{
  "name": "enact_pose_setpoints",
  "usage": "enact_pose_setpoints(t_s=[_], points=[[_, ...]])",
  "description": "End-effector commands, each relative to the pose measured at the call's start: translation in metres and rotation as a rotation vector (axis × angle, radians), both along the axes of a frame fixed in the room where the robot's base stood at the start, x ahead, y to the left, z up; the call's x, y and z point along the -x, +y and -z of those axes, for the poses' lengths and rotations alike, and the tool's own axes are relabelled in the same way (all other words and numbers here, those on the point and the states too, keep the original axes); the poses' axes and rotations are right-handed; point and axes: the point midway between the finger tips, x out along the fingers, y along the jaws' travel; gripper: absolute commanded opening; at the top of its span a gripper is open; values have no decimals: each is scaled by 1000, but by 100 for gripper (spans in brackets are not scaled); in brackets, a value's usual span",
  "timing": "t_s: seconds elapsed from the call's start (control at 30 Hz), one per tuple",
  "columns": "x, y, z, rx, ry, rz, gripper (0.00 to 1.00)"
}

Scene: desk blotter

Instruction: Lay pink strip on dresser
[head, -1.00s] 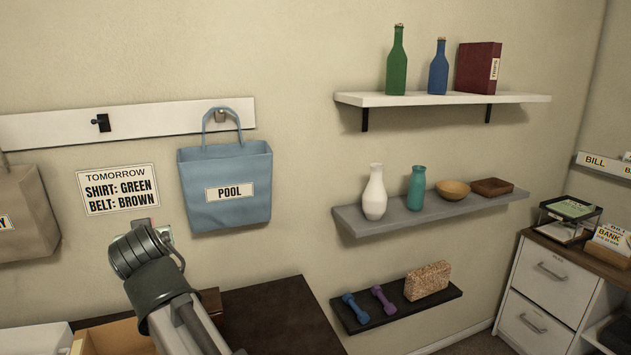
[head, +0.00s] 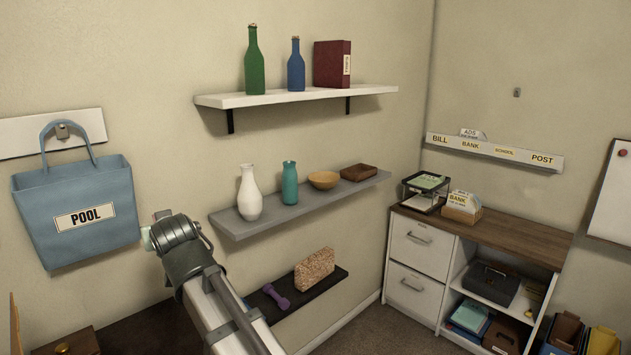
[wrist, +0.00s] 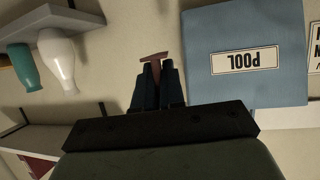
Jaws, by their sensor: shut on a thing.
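In the wrist view my gripper (wrist: 152,68) is shut on a thin, dull pink strip (wrist: 154,56), which pokes out crosswise beyond the fingertips. The strip is held in the air, with the wall and the blue POOL bag behind it. In the head view my wrist hides the fingers, and I cannot make out the strip there. A dark brown wooden top, seemingly the dresser (head: 138,328), shows at the lower left below my arm, partly hidden by it.
The blue POOL bag (head: 75,215) hangs left of my wrist. A grey shelf (head: 300,205) with vases is close on the right, with a white shelf (head: 295,95) above and a dark shelf (head: 318,291) below. A white cabinet (head: 415,265) stands farther right.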

Motion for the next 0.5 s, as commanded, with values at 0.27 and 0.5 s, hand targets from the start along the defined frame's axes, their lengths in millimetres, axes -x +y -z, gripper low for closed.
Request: enact_pose_setpoints(t_s=[0.27,0.5], points=[[-59,-79,20,1,1,105,0],[-101,-150,37,1,2,193,0]])
